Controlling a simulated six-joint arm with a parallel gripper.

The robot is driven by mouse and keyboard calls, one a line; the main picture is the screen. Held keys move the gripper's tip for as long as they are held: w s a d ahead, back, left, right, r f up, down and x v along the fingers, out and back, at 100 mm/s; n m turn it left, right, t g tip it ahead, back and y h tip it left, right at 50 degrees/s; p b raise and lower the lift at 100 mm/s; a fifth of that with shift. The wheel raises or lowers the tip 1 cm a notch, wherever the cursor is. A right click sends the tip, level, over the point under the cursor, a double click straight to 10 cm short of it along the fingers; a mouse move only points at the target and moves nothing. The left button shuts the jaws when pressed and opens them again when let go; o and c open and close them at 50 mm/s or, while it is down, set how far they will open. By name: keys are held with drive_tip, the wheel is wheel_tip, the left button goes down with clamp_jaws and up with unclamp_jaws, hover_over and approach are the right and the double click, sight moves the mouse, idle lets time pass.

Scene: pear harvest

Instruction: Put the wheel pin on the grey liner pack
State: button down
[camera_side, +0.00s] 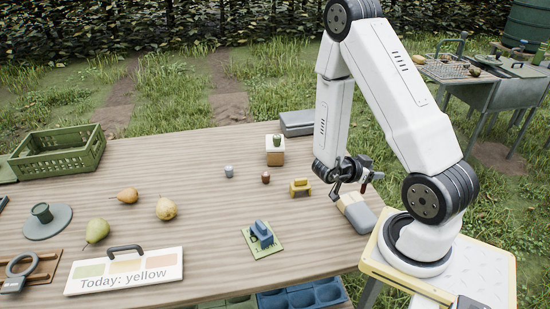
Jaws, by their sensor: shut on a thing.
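My gripper (349,191) is at the right end of the wooden table, pointing down just above the back of a cream-and-grey block (355,212). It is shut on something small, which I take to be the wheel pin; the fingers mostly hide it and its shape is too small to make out. A flat grey pack (297,123), seemingly the grey liner pack, lies at the table's back edge, behind and left of my gripper. I cannot tell whether the held thing touches the block below.
A yellow stand (300,187), brown cup (266,178), grey cup (229,171) and white-and-wood box (275,155) stand left of my gripper. A blue piece on a green board (268,249), several pears, a sign (124,272) and a green crate (60,165) are farther left.

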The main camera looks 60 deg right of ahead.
drive_tip(key=shift+f, duration=0.65)
drive_tip(key=shift+f, duration=0.15)
drive_tip(key=shift+f, duration=1.85)
drive_tip(key=shift+f, duration=0.15)
drive_tip(key=shift+c, duration=1)
unclamp_jaws()
drive_tip(key=shift+r, duration=0.2)
drive_tip(key=v, duration=1.2)
drive_tip(key=shift+f, duration=0.1)
